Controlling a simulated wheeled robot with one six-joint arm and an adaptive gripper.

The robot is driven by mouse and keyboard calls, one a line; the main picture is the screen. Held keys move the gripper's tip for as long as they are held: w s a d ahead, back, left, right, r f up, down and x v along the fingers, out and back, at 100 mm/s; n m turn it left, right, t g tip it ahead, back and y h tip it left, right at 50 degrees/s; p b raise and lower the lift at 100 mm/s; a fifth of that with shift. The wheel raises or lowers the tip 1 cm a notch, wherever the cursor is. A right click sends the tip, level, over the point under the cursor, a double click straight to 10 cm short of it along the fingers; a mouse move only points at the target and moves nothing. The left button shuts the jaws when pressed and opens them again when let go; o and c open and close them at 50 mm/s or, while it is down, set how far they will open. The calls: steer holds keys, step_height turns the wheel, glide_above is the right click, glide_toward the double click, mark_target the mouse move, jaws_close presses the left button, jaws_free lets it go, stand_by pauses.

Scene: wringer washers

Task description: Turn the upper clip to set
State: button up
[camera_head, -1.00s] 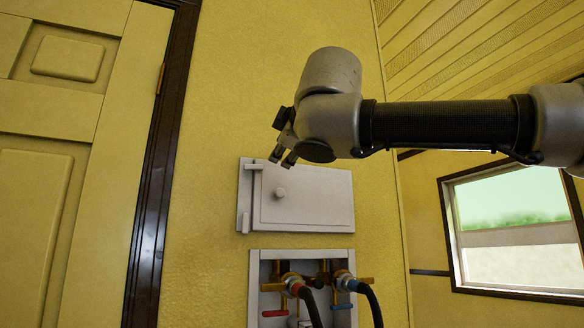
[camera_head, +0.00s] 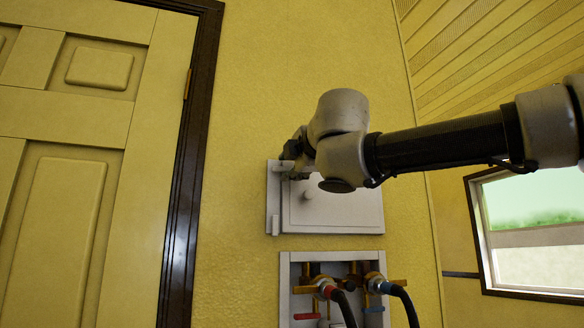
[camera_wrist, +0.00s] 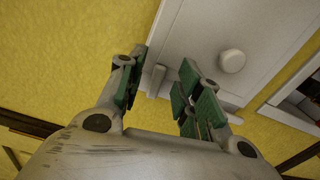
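The pale upper clip (camera_head: 282,168) is at the top left corner of a white wall panel (camera_head: 340,212). In the wrist view the clip (camera_wrist: 156,80) shows as a short pale bar between my fingers, nearer the left one. My gripper (camera_head: 291,165) is at that corner; in the wrist view my gripper (camera_wrist: 163,70) is open, its green-padded fingers apart on either side of the clip. I cannot tell whether a finger touches it. The lower clip (camera_head: 275,224) stands upright at the panel's lower left.
A round knob (camera_head: 308,193) sticks out of the panel close to my gripper. Below is a recessed valve box (camera_head: 285,284) with red and blue taps and dark hoses. A yellow door (camera_head: 60,220) with a dark frame is at the left. The wall above the panel is clear.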

steer(key=shift+w+a, duration=0.15)
steer(key=shift+w, duration=0.35)
jaws_close()
steer(key=shift+f+m, duration=0.2)
steer(key=shift+m, duration=0.5)
jaws_free()
steer(key=shift+s, duration=0.1)
